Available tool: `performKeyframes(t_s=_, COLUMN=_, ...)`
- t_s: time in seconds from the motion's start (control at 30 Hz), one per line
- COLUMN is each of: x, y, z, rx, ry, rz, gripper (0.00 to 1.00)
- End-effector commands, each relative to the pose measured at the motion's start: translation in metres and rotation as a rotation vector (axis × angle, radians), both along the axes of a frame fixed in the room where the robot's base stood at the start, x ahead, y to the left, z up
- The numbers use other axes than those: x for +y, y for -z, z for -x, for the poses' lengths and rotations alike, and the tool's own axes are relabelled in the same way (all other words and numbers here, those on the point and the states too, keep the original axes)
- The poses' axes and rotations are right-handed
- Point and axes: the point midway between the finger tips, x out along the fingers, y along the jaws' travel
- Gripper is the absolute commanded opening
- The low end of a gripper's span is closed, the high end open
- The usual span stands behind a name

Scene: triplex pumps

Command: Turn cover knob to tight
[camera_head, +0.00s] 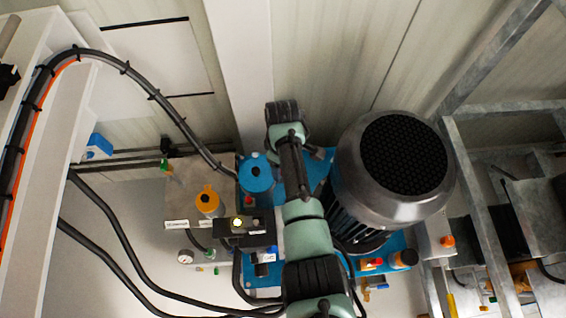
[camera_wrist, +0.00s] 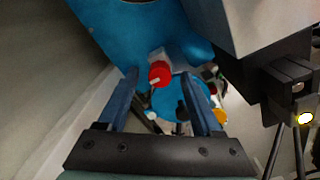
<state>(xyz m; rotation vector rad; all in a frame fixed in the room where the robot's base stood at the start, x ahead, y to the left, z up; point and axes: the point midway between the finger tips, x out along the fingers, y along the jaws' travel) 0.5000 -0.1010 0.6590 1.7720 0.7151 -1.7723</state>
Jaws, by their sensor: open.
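A red knob (camera_wrist: 160,74) with a pale pointer or slot shows in the wrist view, on a light block at the blue pump body (camera_wrist: 128,35). I cannot tell for sure that it is the cover knob. A small red part (camera_head: 248,200) below a blue cylinder (camera_head: 257,173) in the head view may be the same knob. My gripper (camera_wrist: 160,80) is open, and its two blue fingers appear on either side of the red knob in the picture. I see no contact, and the depth gap is unclear.
A large grey motor (camera_head: 395,170) stands right of my arm. A black box (camera_head: 246,232) with a lit yellow lamp and an orange-topped part (camera_head: 208,200) are on the left. Black hoses (camera_head: 110,215) cross the lower left. A metal frame (camera_head: 480,220) stands at the right.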

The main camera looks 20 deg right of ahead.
Motion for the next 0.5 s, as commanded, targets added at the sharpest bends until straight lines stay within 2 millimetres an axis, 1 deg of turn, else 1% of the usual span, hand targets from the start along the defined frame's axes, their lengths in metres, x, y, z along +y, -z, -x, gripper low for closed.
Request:
performKeyframes(t_s=0.07, x=0.000, y=-0.007, z=0.000, rx=-0.002, ry=0.000, rz=0.001, gripper=0.67)
performKeyframes(t_s=0.17, x=0.000, y=-0.022, z=-0.001, rx=-0.004, ry=0.000, rz=0.001, gripper=0.67)
performKeyframes(t_s=0.4, x=0.000, y=-0.076, z=-0.001, rx=-0.004, ry=0.000, rz=0.001, gripper=0.67)
performKeyframes(t_s=0.5, x=0.000, y=-0.096, z=-0.001, rx=-0.004, ry=0.001, rz=0.001, gripper=0.67)
